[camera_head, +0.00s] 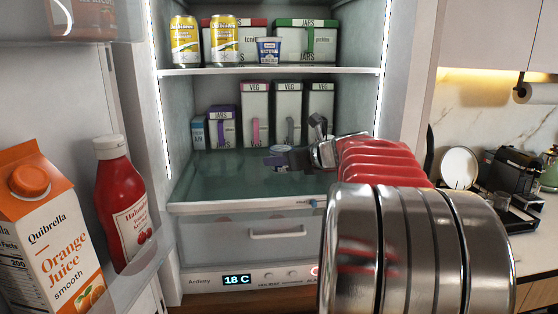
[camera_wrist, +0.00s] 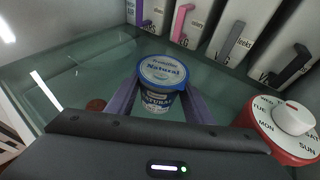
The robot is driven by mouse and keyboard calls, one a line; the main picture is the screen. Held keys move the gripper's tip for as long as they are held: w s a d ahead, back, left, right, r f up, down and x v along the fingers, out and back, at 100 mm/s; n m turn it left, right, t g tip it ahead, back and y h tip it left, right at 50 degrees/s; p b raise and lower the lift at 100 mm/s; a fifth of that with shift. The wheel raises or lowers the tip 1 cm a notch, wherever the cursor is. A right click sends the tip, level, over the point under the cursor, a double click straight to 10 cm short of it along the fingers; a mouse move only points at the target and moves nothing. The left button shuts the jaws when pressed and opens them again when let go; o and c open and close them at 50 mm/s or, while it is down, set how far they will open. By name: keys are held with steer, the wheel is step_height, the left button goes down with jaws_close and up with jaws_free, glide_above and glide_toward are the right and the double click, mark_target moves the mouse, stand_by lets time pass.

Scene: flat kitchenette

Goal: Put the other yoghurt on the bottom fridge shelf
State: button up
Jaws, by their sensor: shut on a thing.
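A yoghurt tub (camera_wrist: 163,74) with a blue "Natural" lid is upright between the two fingers of my gripper (camera_wrist: 158,100). The fingers are shut on its sides. In the head view the same yoghurt (camera_head: 278,151) shows small at the tip of my gripper (camera_head: 290,158), low over the bottom glass shelf (camera_head: 225,185). I cannot tell whether its base touches the glass. Another small blue and white tub (camera_head: 268,50) stands on the upper shelf. My arm covers the right part of the bottom shelf in the head view.
Several VEG boxes (camera_head: 255,115) and a purple box (camera_head: 223,127) line the back of the bottom shelf. Its front left is clear. Yellow cans (camera_head: 185,40) stand above. The open door at left holds orange juice (camera_head: 40,230) and a red bottle (camera_head: 123,195). A red weekday dial (camera_wrist: 285,128) is at right.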

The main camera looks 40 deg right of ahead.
steer(key=shift+f, duration=0.1)
steer(key=o, duration=1.1)
steer(key=shift+f, duration=0.1)
steer(key=shift+o, duration=0.2)
steer(key=shift+s+r, duration=0.2)
steer(key=shift+r, duration=0.05)
steer(key=v, duration=1.1)
steer(key=shift+s+r, duration=0.1)
steer(key=shift+s, duration=0.2)
steer(key=shift+a, duration=0.1)
